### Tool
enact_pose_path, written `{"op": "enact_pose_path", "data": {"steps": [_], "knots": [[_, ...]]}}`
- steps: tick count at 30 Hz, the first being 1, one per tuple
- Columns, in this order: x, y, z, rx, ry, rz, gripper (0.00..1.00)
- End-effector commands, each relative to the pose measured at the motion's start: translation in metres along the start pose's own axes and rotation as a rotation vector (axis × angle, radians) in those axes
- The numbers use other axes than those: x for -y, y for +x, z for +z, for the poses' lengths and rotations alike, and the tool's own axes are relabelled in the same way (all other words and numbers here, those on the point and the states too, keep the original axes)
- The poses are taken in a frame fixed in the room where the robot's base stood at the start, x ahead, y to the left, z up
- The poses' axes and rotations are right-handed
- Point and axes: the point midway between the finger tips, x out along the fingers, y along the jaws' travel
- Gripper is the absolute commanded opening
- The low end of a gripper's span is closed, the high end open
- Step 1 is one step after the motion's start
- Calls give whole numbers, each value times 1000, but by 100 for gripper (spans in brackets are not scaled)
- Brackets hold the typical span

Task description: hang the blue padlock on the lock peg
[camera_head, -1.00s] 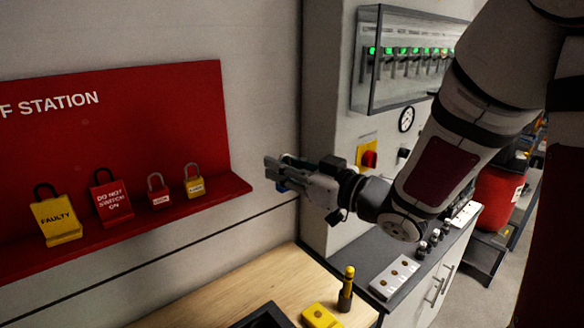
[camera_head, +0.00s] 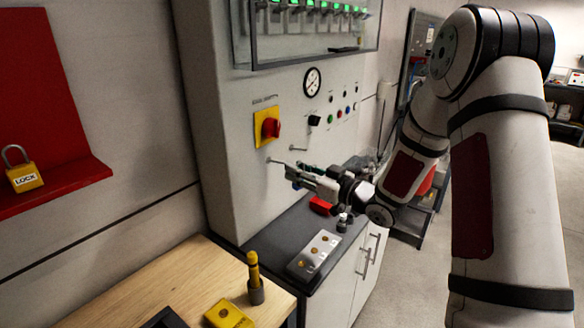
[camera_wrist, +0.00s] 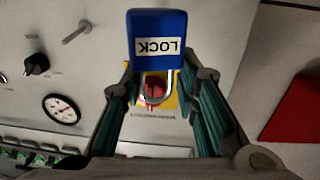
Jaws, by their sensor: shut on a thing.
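The blue padlock (camera_wrist: 157,24) hangs in my gripper (camera_wrist: 158,86), its body past the fingertips and its "LOCK" label upside down in the wrist view. The fingers are shut on its shackle.
A red rotary switch on a yellow plate (camera_head: 268,128), a black knob (camera_head: 314,120) and a gauge (camera_head: 312,82) are on the cabinet. A yellow padlock (camera_head: 24,178) stands on the red shelf at left.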

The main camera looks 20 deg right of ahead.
Motion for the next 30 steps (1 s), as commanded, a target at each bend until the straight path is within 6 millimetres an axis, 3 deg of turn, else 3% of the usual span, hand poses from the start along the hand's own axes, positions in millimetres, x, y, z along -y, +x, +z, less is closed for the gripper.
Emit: {"op": "enact_pose_path", "data": {"steps": [7,30], "knots": [[-9,5,10,-1,2,6,0],[-5,44,14,-1,2,5,0]]}}
